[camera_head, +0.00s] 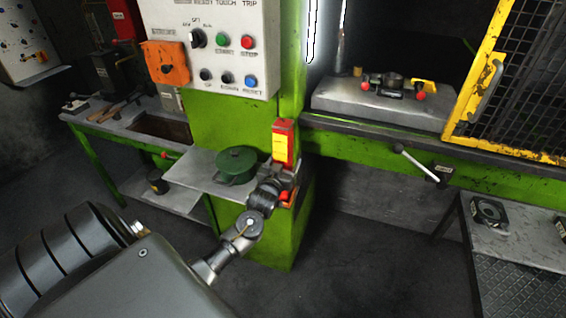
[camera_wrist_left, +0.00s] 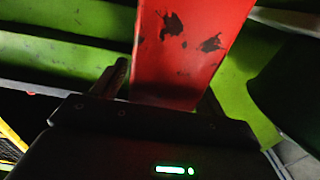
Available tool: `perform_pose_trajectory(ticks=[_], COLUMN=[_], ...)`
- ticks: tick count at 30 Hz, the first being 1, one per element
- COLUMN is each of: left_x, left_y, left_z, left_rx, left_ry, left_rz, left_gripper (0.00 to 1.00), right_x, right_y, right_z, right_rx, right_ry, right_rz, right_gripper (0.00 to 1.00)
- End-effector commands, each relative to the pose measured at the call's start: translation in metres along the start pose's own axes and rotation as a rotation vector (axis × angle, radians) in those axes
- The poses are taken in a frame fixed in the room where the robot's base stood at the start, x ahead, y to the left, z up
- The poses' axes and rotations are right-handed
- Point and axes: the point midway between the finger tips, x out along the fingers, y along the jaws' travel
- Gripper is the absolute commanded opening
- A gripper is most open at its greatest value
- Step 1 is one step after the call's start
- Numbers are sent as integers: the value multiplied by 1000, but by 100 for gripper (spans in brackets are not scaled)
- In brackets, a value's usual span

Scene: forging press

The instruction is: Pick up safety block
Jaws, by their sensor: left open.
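The safety block is a red upright block (camera_head: 283,136) with a yellow label, standing against the green press column in the head view. My left gripper (camera_head: 280,172) is at its lower part. In the left wrist view the block (camera_wrist_left: 185,45) shows as a worn red face with dark chipped patches. There the fingers of my left gripper (camera_wrist_left: 165,82) stand open on either side of its lower end, and the palm hides that end. Whether a finger touches it cannot be told. My right gripper is not in view.
A green lidded pot (camera_head: 237,163) stands on a grey shelf (camera_head: 190,165) just left of the block. The control panel (camera_head: 210,50) hangs above. A lever (camera_head: 415,162) sticks out from the press at right. A grey side table (camera_head: 510,242) stands at lower right.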

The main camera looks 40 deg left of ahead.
Motion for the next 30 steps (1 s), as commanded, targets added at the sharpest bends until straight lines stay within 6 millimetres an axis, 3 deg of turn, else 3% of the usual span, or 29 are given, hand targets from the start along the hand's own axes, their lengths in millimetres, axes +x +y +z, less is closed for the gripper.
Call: perform_pose_trajectory(ticks=[7,23,30], left_x=[2,1,2], left_y=[0,0,0], left_z=[0,0,-3], left_rx=[0,-1,-2], left_ry=[0,0,7], left_rz=[1,0,0], left_gripper=[71,2,0], right_x=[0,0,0], right_y=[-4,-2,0], right_z=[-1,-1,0], right_rx=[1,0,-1], right_ry=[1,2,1], right_rz=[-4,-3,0], right_gripper=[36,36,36])
